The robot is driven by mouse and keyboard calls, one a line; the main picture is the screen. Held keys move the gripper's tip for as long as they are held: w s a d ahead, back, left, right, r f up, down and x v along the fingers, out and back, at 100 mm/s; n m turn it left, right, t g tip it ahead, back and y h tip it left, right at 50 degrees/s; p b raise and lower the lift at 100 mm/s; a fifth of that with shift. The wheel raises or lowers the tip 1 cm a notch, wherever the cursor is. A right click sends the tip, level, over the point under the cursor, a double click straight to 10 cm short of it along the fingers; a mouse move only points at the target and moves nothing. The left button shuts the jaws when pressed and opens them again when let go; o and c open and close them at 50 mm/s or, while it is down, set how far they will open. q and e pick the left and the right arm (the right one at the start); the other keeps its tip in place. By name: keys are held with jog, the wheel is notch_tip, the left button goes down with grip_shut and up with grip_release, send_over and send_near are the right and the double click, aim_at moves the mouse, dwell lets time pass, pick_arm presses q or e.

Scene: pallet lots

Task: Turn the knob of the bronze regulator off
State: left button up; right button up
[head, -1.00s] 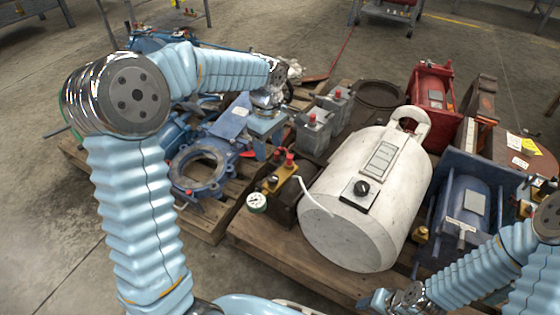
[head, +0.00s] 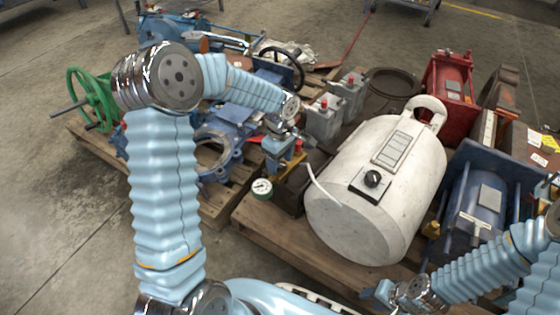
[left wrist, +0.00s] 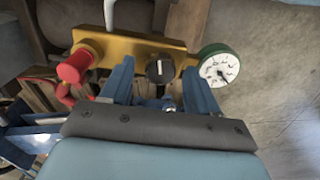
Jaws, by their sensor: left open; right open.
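The bronze regulator (left wrist: 135,48) fills the top of the left wrist view. It is a gold bar with a black knob (left wrist: 159,70) at its middle, a red valve handle (left wrist: 75,66) at left and a round green-rimmed gauge (left wrist: 219,68) at right. A pale mark on the knob runs up and down the picture. My left gripper (left wrist: 160,88) is open, its blue fingers to either side of and just below the knob; contact cannot be told. In the head view my left gripper (head: 283,152) covers most of the regulator; its gauge (head: 262,189) shows. My right gripper (head: 384,294) is open, low and apart.
Grey blocks with red tops (head: 323,122), a blue motor (head: 473,208) and a red machine (head: 450,90) crowd around. Floor at left is clear.

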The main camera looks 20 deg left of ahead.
pick_arm(q)
jog(key=c, duration=1)
jog(key=shift+c, duration=0.2)
